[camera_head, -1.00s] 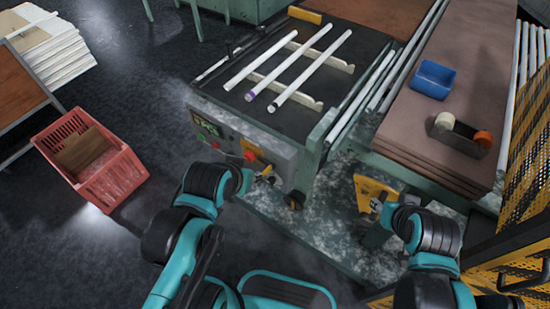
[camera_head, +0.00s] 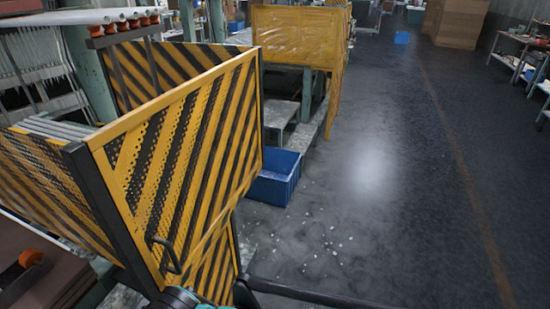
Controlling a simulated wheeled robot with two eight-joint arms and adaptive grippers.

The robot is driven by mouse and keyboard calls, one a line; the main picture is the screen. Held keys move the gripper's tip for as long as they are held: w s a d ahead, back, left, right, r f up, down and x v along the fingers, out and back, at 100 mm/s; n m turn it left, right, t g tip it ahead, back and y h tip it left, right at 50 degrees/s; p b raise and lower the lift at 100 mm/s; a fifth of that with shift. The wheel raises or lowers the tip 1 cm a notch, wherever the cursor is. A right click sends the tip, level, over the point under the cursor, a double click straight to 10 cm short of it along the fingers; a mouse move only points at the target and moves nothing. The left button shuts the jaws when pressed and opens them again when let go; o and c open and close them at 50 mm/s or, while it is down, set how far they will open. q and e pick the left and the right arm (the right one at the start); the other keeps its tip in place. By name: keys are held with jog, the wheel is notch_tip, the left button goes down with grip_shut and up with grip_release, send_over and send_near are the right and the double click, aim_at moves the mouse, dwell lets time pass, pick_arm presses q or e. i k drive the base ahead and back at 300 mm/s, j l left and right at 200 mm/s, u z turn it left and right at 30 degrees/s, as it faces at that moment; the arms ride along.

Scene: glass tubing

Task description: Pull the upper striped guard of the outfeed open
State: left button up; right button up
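The upper striped guard (camera_head: 190,150) is a large yellow-and-black perforated panel in a yellow frame, at left centre of the head view. A dark handle (camera_head: 167,256) sits near its lower left corner. A dark post (camera_head: 105,215) stands along its left edge. A lower striped panel (camera_head: 222,262) shows beneath it. Neither gripper is in view. Only a teal and black piece of my arm shows at the bottom edge, below the handle, and what lies beyond it is cut off.
A striped side panel (camera_head: 50,185) joins the post at left. A blue bin (camera_head: 275,180) stands on the floor just right of the guard. A dark bar (camera_head: 310,293) crosses the bottom. The grey floor (camera_head: 400,220) at right is open, with white bits scattered near the bin.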

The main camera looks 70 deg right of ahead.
aim_at(174, 119)
jog(key=z, duration=1.85)
